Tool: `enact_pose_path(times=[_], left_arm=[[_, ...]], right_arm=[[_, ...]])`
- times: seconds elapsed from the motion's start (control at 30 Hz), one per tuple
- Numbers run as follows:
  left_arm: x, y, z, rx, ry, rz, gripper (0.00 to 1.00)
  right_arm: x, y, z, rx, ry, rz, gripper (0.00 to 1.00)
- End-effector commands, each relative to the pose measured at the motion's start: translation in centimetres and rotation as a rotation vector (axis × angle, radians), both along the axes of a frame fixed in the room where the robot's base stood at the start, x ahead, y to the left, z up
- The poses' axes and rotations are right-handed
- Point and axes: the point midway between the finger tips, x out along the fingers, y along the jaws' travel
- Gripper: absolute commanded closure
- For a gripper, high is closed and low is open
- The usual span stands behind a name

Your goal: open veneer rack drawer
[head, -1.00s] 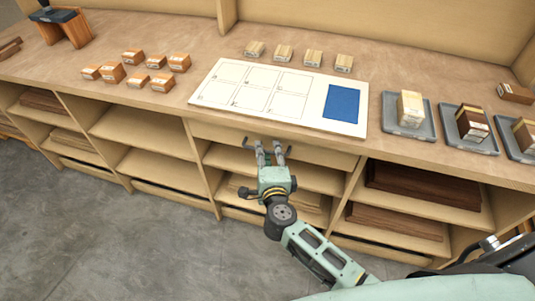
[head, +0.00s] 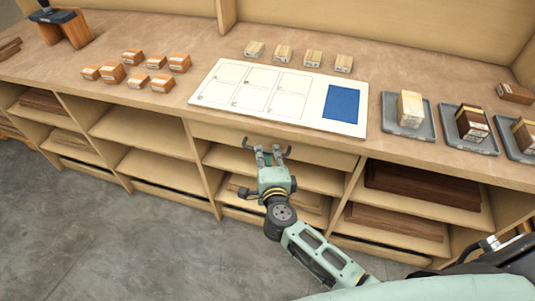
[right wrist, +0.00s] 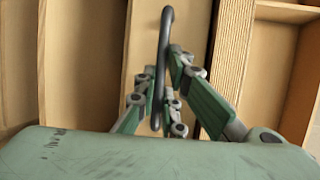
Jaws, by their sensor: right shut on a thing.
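The rack drawer's pale wooden front (head: 320,155) sits just under the worktop edge, above open shelves, and looks flush with the rack. Its dark bar handle (right wrist: 166,35) runs up and down in the right wrist view, with both ends clear of the fingers. My right gripper (head: 268,152) is at the handle in the head view. In the right wrist view its fingers (right wrist: 162,84) are shut on the handle's middle. The fingers hide part of the bar. My left gripper is not in view.
The worktop holds a white board (head: 213,101) with a blue patch (head: 341,103), several small wood blocks and grey trays (head: 393,126). Dark boards (head: 420,188) lie on shelves at the right. The grey floor (head: 110,240) before the rack is clear at the left.

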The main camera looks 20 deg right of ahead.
Motion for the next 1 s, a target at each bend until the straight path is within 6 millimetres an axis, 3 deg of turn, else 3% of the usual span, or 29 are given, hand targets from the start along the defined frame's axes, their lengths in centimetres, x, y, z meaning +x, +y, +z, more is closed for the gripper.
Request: enact_pose_path(times=[0.17,0.37,0.8,1.0], left_arm=[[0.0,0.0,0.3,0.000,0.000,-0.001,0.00],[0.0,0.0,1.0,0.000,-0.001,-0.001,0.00],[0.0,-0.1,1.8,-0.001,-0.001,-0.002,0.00],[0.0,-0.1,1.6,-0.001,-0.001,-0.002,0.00]], right_arm=[[-0.8,0.5,-0.1,-0.003,0.005,0.002,1.00],[-3.5,2.3,-0.1,-0.002,0.008,0.002,1.00],[-12.8,8.6,-0.3,-0.003,0.010,0.003,1.00],[-16.2,10.9,-0.3,-0.003,0.008,0.002,1.00]])
